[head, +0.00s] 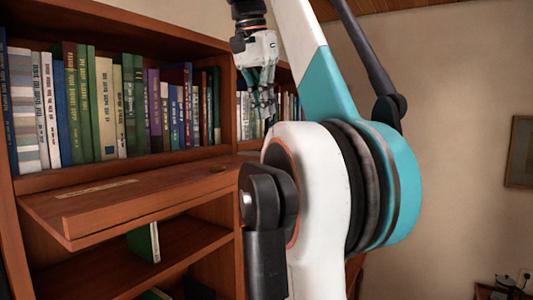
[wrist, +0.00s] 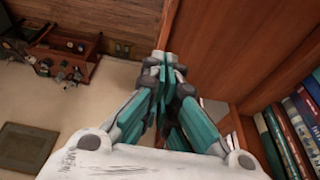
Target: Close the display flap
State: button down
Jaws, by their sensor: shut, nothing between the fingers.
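The display flap (head: 150,207) is a reddish-brown wooden panel on the bookcase in the head view. It sticks out from the bookcase, close to level, below the row of books. My gripper (head: 264,112) hangs above and to the right of the flap, in front of the bookcase upright, and is apart from the flap. In the wrist view, the fingers (wrist: 162,62) are together and empty. I cannot make out the flap there.
Books (head: 120,105) fill the shelf above the flap; a green book (head: 145,243) stands on the shelf below. A wooden upright (wrist: 215,45) is close beside the fingers in the wrist view. My arm hides part of the bookcase's right side. A picture frame (head: 518,152) hangs at right.

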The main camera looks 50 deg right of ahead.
jog(key=x, duration=0.7)
jog(key=shift+a, duration=0.25)
jog(key=shift+f, duration=1.1)
jog(key=shift+f, duration=0.1)
